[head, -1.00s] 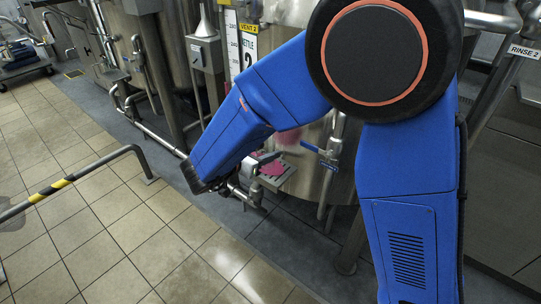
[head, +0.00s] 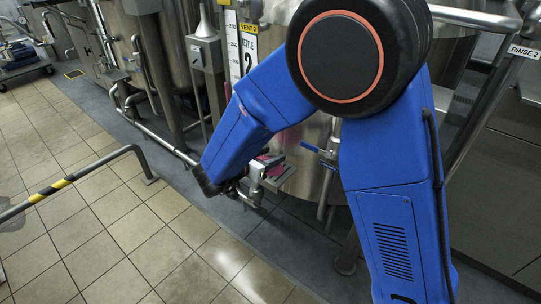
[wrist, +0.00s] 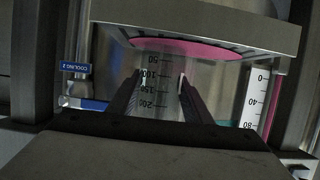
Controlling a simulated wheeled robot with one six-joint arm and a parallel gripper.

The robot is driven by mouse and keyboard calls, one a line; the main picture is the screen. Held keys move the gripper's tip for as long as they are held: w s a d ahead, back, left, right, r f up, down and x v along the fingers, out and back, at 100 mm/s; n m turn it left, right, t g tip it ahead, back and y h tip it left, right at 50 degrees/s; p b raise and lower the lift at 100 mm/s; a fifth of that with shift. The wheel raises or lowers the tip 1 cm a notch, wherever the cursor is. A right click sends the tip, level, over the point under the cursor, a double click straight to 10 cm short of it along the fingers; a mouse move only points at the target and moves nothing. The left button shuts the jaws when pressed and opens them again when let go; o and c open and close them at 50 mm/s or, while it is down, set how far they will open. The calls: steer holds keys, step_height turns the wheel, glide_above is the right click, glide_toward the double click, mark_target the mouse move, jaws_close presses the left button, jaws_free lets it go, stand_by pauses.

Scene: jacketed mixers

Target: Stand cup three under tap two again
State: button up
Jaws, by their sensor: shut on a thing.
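My gripper (wrist: 157,95) is shut on a clear graduated cup (wrist: 156,78), with one dark finger on each side. Black marks from 50 to 200 show on its wall. The wrist view is turned over, as the labels are upside down. The cup's base end is close to a steel drip tray (wrist: 200,18) with a pink round patch (wrist: 205,48); I cannot tell whether they touch. In the head view the tray (head: 281,176) shows beside my wrist, and the cup cannot be made out there. No tap marked two can be made out clearly.
The steel kettle (head: 315,165) stands behind the tray. A blue-handled valve (head: 320,152) is right of the tray. A blue COOLING 2 label (wrist: 75,68) is beside the cup. A striped rail (head: 60,186) stands at left; the tiled floor (head: 130,240) is clear.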

steer(key=o, duration=1.2)
steer(key=shift+a+r, duration=0.1)
steer(key=shift+r, duration=0.05)
steer(key=v, duration=1.2)
